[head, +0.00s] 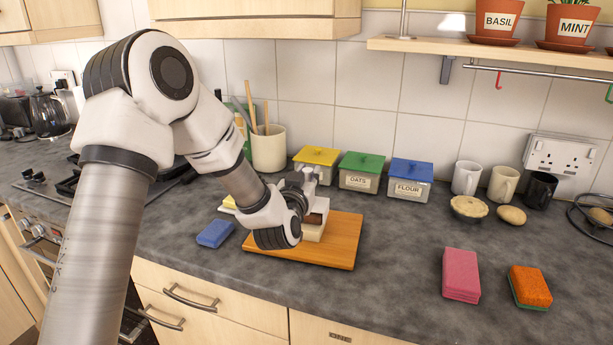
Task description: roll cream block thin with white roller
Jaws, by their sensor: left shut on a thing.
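My left arm comes in from the left, and its gripper (306,188) is low over the wooden board (345,245) on the counter. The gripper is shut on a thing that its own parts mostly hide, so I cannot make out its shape. A cream block (313,234) shows partly on the board, just right of my wrist; a brown patch shows just above it. I cannot pick out the white roller for sure. My right gripper is not in view.
A blue sponge (215,233) lies left of the board. Yellow, green (361,170) and blue (410,178) lidded tins stand behind it, beside a utensil crock (269,149). Pink (461,274) and orange (530,286) sponges lie at right. The counter between is clear.

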